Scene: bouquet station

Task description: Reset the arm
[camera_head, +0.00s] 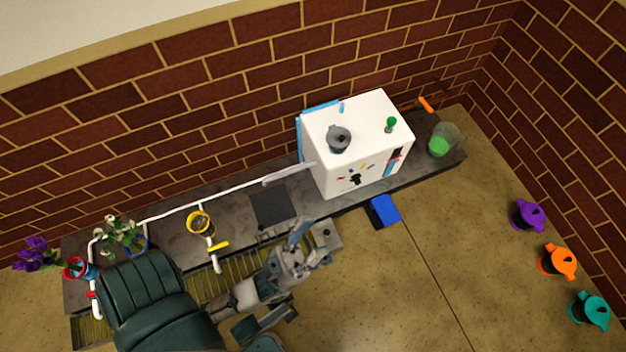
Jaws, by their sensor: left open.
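My left gripper (312,243) is open with nothing seen between its fingers. Its arm comes in from the lower left, with a large dark green link of mine. The gripper hangs in front of the dark stone counter's front edge, over or near the yellowish slatted grate; its exact height is hard to tell. My right gripper is not seen.
A white box-shaped machine (355,178) stands on the counter (175,232), with a grey pot (339,139) on top. A blue block (384,210) and purple, orange and teal pots are right; the floor between is clear.

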